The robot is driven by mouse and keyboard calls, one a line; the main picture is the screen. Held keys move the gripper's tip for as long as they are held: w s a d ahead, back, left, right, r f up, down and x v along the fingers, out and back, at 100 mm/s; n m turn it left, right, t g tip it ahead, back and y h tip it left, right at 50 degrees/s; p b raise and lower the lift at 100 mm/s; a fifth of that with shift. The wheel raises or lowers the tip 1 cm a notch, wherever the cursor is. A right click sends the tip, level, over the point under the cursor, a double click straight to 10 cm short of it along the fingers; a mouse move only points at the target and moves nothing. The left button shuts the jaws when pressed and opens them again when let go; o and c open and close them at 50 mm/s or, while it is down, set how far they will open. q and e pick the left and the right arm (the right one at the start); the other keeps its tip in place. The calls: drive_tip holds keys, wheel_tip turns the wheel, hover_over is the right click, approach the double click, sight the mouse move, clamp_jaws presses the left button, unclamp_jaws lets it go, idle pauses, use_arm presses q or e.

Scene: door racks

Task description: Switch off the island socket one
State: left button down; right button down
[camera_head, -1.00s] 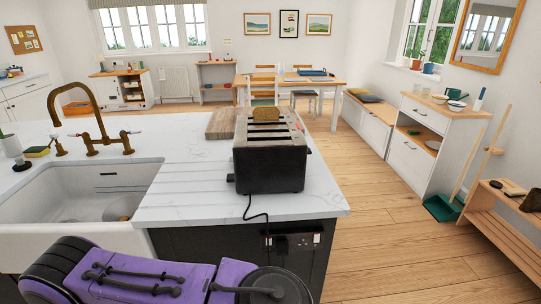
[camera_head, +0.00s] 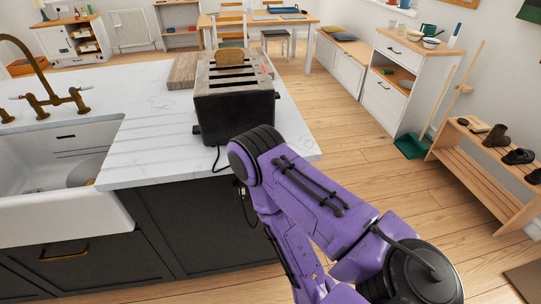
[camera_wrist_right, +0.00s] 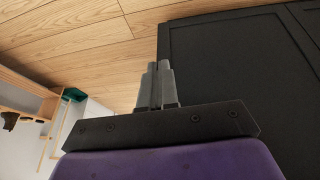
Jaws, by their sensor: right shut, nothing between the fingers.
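The island (camera_head: 150,115) has a white marbled top and dark grey sides. The toaster's black cord (camera_head: 215,158) hangs over the counter edge toward that spot. My right gripper (camera_wrist_right: 158,68) shows in the right wrist view, with its grey fingers together and empty. The dark island panel (camera_wrist_right: 230,60) lies just beyond and to the right of the fingers. I cannot tell whether they touch it. No socket shows in the right wrist view. My left gripper is not in view.
A sink (camera_head: 60,165) and brass tap (camera_head: 45,90) are at the left of the island. A wooden shoe rack (camera_head: 490,175), a green dustpan (camera_head: 410,146) and a white cabinet (camera_head: 400,85) stand at the right. Wooden floor (camera_head: 350,140) lies between.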

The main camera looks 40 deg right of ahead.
drive_tip(key=shift+a, duration=0.1)
drive_tip(key=w+a+r+m+t+b, duration=0.1)
drive_tip(key=w+a+r+m+t, duration=0.25)
drive_tip(key=w+m, duration=0.45)
drive_tip(key=w+a+r+m+t+b, duration=0.15)
drive_tip(key=w+r+m, duration=0.3)
drive_tip(key=m, duration=0.55)
drive_tip(key=w+r+m+t+h, duration=0.2)
drive_tip(key=w+r+m, duration=0.4)
drive_tip(key=m, duration=1.1)
wheel_tip(320, 180, up, 3)
drive_tip(key=shift+w+r+m+t+h+b, duration=0.2)
drive_tip(key=shift+m+t+h+b, duration=0.15)
drive_tip(key=shift+h, duration=0.35)
drive_tip(key=shift+f, duration=0.1)
